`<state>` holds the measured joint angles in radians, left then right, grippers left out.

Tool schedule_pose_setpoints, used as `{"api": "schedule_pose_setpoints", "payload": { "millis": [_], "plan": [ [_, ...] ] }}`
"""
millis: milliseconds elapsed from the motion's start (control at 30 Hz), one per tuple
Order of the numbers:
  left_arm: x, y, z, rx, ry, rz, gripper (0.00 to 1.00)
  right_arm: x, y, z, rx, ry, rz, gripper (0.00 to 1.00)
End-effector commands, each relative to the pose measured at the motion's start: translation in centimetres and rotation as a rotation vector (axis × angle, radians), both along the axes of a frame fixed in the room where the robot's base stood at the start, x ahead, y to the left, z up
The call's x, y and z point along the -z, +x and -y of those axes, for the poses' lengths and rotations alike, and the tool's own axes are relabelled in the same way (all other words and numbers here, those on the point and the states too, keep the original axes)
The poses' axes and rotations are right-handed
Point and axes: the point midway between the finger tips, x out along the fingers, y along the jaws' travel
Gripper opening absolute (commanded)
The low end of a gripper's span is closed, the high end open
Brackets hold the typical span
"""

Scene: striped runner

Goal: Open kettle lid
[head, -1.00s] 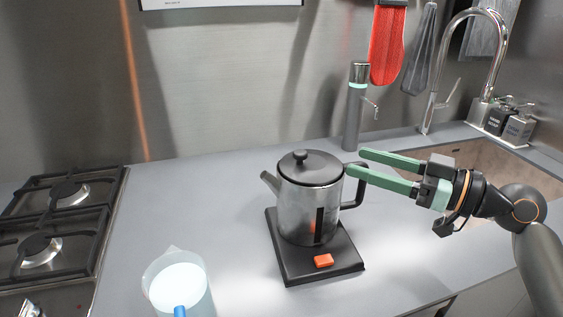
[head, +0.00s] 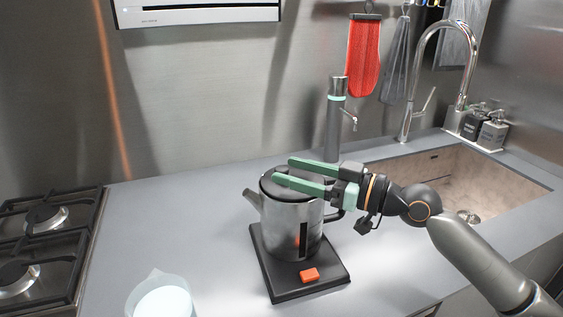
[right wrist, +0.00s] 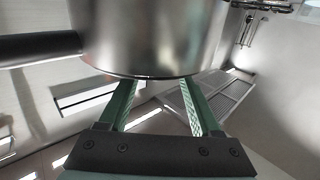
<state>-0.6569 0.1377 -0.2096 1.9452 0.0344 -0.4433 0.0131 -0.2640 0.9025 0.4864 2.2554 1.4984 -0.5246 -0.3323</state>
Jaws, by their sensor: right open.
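The steel kettle (head: 283,222) stands upright on its black base (head: 285,292), spout to the left and black handle (head: 333,216) to the right. Its dark lid (head: 283,193) is on and largely covered by my fingers; the knob is hidden. My right gripper (head: 282,171) is open and empty, its green fingers spread across the top of the kettle. In the right wrist view the kettle body (right wrist: 150,35) and handle (right wrist: 38,48) fill the top and hide the fingertips. I cannot tell whether the fingers touch the lid. My left gripper is out of view.
A translucent jug (head: 160,300) stands front left, with the gas hob (head: 45,240) beyond it. A slim dispenser (head: 335,125) stands behind the kettle. The sink (head: 455,185) lies to the right.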

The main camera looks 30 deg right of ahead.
Motion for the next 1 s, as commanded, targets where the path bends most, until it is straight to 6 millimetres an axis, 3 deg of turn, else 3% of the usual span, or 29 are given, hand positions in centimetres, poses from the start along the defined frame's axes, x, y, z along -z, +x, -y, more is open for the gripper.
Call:
{"api": "schedule_pose_setpoints", "payload": {
  "millis": [300, 700, 1000],
  "plan": [
    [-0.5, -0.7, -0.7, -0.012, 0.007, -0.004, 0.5, -0.2, 2.2, -1.2, 0.0, 0.001, 0.002, 0.65],
    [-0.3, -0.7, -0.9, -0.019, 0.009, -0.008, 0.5, 0.0, 2.5, -1.4, 0.0, -0.001, 0.0, 0.65],
    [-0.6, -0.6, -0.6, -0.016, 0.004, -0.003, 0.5, 0.0, 2.5, -1.4, 0.0, -0.001, 0.0, 0.31]
  ]
}}
